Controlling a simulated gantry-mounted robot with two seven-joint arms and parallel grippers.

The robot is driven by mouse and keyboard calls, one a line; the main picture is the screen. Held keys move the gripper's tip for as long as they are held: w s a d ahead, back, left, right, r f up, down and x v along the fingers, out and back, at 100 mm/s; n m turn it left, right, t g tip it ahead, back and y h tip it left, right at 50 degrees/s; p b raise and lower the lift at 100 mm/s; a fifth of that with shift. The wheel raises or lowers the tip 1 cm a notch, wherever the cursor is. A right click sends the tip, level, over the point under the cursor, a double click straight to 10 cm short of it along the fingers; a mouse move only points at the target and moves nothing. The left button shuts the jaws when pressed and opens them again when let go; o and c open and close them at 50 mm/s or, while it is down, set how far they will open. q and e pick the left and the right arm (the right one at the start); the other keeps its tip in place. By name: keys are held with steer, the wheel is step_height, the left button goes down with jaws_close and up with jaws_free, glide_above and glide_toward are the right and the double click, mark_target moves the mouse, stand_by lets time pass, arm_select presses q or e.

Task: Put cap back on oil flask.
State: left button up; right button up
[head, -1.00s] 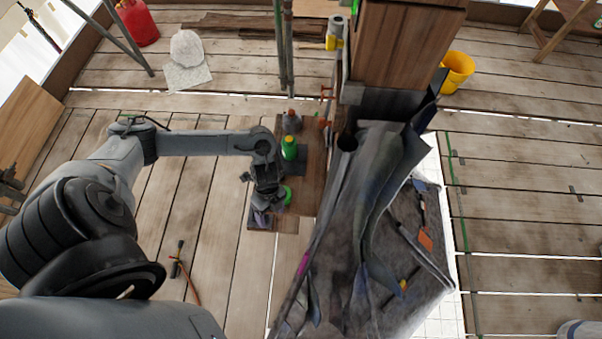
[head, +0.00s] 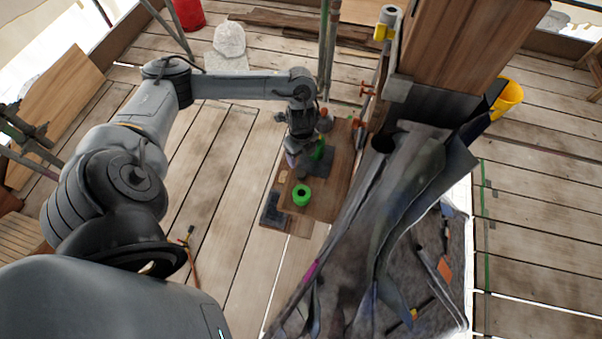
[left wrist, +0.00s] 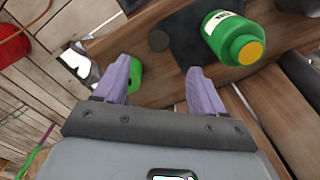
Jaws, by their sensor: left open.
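The green bottle (left wrist: 225,30), which looks like the oil flask, stands on a dark mat; its round yellow top (left wrist: 250,53) faces the left wrist camera. I cannot tell whether that yellow is a cap or the open mouth. The bottle (head: 318,150) is partly hidden by my gripper in the head view. A small dark disc (left wrist: 158,40) lies left of it and may be the cap. My left gripper (left wrist: 160,80) is open, its purple fingers apart and nothing held between them. In the head view it (head: 291,162) hangs beside the bottle. My right gripper is not in view.
A small flask (head: 325,117) stands behind the bottle. A large grey draped piece (head: 400,200) blocks the right side. The planks left are mostly clear.

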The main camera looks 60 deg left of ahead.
arm_select(q)
glide_above(301, 172)
step_height(301, 172, down, 4)
steer(key=shift+d+f+b, duration=0.15)
steer(key=shift+f+b, duration=0.1)
steer(key=shift+b, duration=0.05)
steer(key=shift+f, duration=0.5)
steer(key=shift+f+b, duration=0.3)
steer(key=shift+f, duration=2.35)
steer(key=shift+c, duration=0.3)
steer(key=c, duration=1)
steer(key=shift+r, duration=0.1)
steer(key=shift+c, duration=0.2)
